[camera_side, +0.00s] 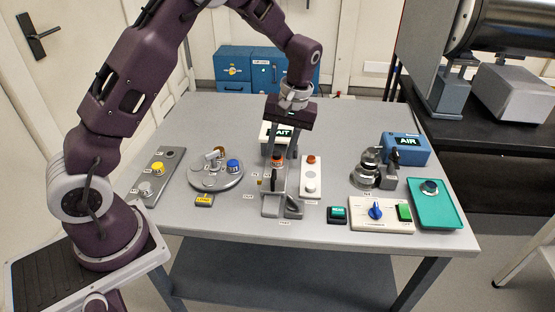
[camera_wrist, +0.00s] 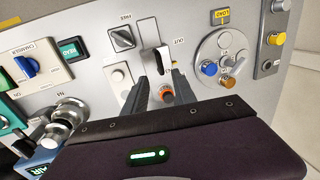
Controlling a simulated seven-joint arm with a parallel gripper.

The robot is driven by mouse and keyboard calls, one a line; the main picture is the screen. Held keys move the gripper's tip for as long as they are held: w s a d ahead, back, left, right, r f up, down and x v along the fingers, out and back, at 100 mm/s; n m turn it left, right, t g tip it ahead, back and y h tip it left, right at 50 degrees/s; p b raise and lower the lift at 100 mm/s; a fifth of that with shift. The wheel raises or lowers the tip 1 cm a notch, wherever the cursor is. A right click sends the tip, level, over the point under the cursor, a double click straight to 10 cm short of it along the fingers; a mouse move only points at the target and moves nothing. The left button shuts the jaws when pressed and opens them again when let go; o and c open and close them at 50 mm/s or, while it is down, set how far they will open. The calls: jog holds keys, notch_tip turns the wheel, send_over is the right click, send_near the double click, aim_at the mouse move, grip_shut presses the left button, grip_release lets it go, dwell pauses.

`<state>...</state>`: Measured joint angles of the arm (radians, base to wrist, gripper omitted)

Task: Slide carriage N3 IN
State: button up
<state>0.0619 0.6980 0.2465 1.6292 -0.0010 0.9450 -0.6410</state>
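My gripper (camera_side: 277,170) points down over the middle of the table. The post's orange top also shows in the side view (camera_side: 277,159). I see gaps beside the top, but cannot tell whether a finger touches lower down.
A white plate with a red-brown knob (camera_side: 311,160) stands close on the right. A round turntable (camera_side: 225,182) with small cylinders is on the left. A white box (camera_side: 266,130) stands behind. A blue-knob panel (camera_side: 375,211) and teal tray (camera_side: 450,213) lie right.

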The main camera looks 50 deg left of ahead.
aim_at(274, 174)
jog(key=shift+r, duration=0.25)
jog(key=f, duration=0.4)
jog(key=s+f, duration=0.1)
jog(key=f, duration=0.2)
jog(key=shift+s+a, duration=0.1)
jog(key=shift+a, duration=0.25)
jog(key=shift+c, duration=0.4)
grip_shut()
dwell(0.6)
